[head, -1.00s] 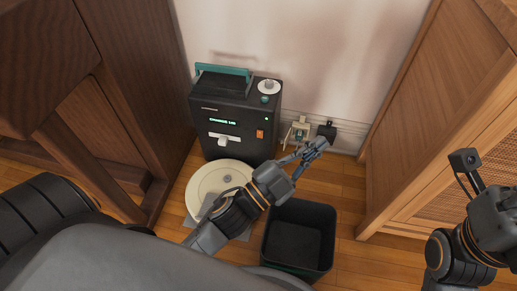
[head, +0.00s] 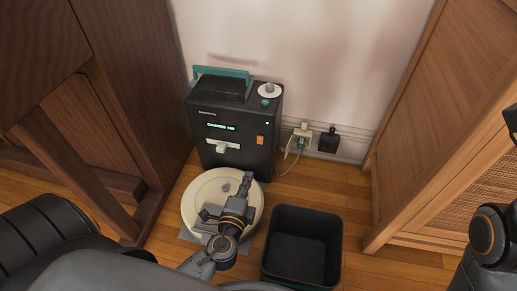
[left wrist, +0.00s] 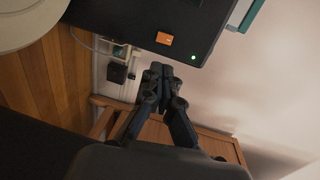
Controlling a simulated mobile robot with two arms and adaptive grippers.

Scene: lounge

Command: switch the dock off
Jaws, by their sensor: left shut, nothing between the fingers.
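The dock (head: 233,130) is a black box with a teal handle, standing against the wall. Its front has a lit green display, a white lever-like part (head: 222,147), a small green light (head: 267,123) and an orange switch (head: 260,140). The left wrist view shows the orange switch (left wrist: 164,39) and the lit green light close up; I cannot tell the switch's position. My left gripper (head: 246,177) is shut and empty, in front of the dock and over the round cream robot vacuum (head: 190,207). Its fingertips show together in the left wrist view (left wrist: 161,70), apart from the switch.
A dark open bin (head: 303,245) stands right of the vacuum. A wall socket with plugs (head: 302,138) and a cable are right of the dock. Dark wooden furniture (head: 120,100) bounds the left, a lighter wooden cabinet (head: 440,130) the right. My right arm shows at the right edge.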

